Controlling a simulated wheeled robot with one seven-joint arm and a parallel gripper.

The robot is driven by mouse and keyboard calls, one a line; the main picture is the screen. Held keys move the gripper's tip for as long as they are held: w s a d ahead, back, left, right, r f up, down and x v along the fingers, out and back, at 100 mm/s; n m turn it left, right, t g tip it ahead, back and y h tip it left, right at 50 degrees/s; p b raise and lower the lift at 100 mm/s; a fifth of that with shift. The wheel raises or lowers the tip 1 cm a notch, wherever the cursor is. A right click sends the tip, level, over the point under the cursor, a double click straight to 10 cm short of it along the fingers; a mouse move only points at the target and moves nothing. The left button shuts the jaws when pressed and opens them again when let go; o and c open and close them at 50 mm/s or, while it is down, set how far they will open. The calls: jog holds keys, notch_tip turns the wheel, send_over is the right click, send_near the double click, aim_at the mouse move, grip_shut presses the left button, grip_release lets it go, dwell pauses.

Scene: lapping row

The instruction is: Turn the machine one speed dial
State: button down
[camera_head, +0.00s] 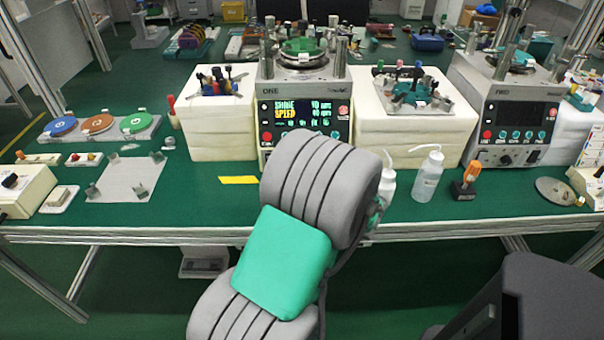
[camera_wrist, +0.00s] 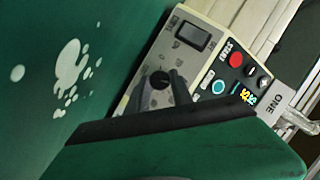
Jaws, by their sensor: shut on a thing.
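Machine one (camera_head: 310,90) stands at the table's middle in the head view. Its lit display (camera_head: 302,110) shows SHINE and SPEED lines. My arm covers its lower front, so the dial and gripper are hidden there. In the wrist view, the tilted panel of machine one (camera_wrist: 208,62) fills the upper middle. The dark round speed dial (camera_wrist: 159,79) sits on its lower strip. My gripper (camera_wrist: 163,83) is shut on the dial, with its grey fingers at the dial's two sides. The dial's pointer mark cannot be made out.
A dark rocker switch (camera_wrist: 191,37) and a red button (camera_wrist: 235,60) are near the dial. White blocks with tool trays flank the machine, the left block (camera_head: 215,140) close by. White bottles (camera_head: 427,174) stand right of my arm. A second machine (camera_head: 505,110) is farther right.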

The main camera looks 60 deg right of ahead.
jog(key=m+t+b, duration=0.1)
jog(key=f+m+t+b, duration=0.1)
jog(key=m, duration=0.1)
jog(key=shift+b, duration=0.35)
jog(key=shift+a+r+m+t+b, duration=0.1)
jog(key=shift+m+t+b, duration=0.5)
jog(key=shift+m+t, duration=0.55)
jog(key=shift+m, duration=0.25)
jog(key=c, duration=1.4)
grip_release()
jog(key=shift+w, duration=0.15)
jog(key=shift+r, duration=0.1)
jog(key=shift+s+h, duration=0.2)
jog(key=shift+h, duration=0.1)
jog(key=shift+s+a, duration=0.15)
jog(key=shift+s, duration=0.15)
jog(key=v, duration=0.7)
jog(key=shift+r, duration=0.15)
